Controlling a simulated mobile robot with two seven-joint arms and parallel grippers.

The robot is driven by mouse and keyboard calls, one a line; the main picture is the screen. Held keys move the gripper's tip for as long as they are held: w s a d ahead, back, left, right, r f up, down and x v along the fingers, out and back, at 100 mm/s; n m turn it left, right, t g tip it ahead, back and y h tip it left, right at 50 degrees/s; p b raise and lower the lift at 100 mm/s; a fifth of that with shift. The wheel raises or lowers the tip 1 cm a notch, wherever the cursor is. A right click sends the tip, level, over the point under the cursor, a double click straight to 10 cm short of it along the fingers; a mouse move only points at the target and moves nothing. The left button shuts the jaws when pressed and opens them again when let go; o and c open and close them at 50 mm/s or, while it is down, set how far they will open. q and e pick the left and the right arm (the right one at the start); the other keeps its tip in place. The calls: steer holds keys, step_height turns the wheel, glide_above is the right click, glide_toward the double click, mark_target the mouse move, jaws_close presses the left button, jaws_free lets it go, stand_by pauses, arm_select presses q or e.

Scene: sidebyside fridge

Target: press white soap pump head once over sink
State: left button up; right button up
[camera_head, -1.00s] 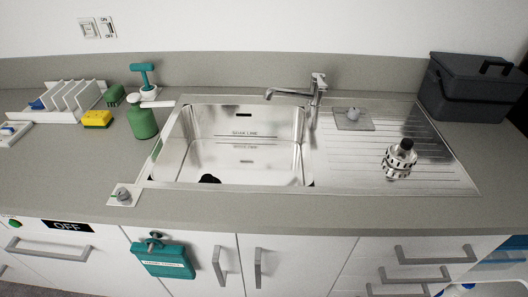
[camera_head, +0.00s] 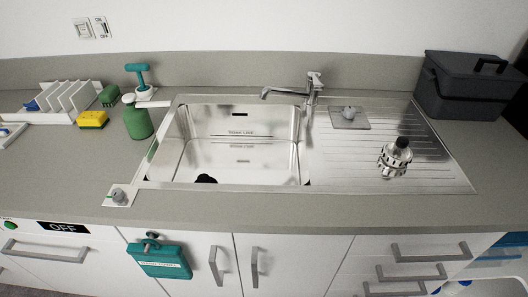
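A green soap bottle (camera_head: 138,123) stands upright on the counter just left of the sink. Its white pump head (camera_head: 130,99) is on top, with a white spout (camera_head: 154,104) pointing right towards the sink's left rim. The steel sink basin (camera_head: 243,158) is empty except for a small black item at its front left. Neither of my grippers is in view.
A teal-handled plunger-like item (camera_head: 139,76) stands close behind the bottle. A yellow sponge (camera_head: 93,119), green brush (camera_head: 109,96) and white rack (camera_head: 66,98) are to the left. The faucet (camera_head: 300,88) is behind the sink; a strainer-like metal item (camera_head: 394,160) sits on the drainboard.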

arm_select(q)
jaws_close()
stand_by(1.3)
